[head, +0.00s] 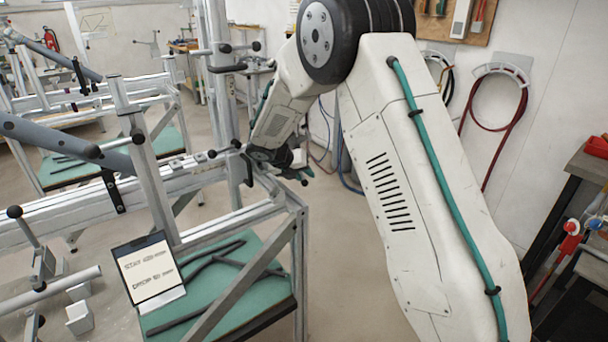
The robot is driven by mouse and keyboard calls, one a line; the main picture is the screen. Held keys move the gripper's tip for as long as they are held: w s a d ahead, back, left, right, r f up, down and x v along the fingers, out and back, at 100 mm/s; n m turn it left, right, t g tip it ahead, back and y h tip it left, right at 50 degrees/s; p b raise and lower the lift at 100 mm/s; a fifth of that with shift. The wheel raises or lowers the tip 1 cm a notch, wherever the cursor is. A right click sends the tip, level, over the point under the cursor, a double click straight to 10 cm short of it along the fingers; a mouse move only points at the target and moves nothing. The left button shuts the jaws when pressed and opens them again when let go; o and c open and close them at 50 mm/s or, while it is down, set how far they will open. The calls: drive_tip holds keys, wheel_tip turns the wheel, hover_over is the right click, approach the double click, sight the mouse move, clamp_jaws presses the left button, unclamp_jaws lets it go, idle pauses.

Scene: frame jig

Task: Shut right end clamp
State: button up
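The frame jig (190,178) is a silver rail structure on the left of the head view. At the right end of its rail is an end clamp (248,170) with a dark upright bar and black knobs. My white arm comes down from the upper right, and my gripper (270,156) is at this right end, close beside the clamp. The wrist partly covers this spot. I cannot tell whether the gripper touches the clamp or whether the clamp is open. The fingertips are small and dark, so their opening does not show.
A grey tube (70,138) crosses the jig at left. A sign board (150,268) leans near a green lower shelf (215,275) holding dark pieces. Another toggle with black knobs (228,68) is on the upright behind. A dark workbench (560,215) stands at right. Floor (345,260) is clear.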

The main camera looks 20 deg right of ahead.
drive_tip(key=shift+r, duration=0.1)
drive_tip(key=v, duration=0.7)
drive_tip(key=shift+a+r, duration=0.2)
drive_tip(key=shift+a, duration=0.05)
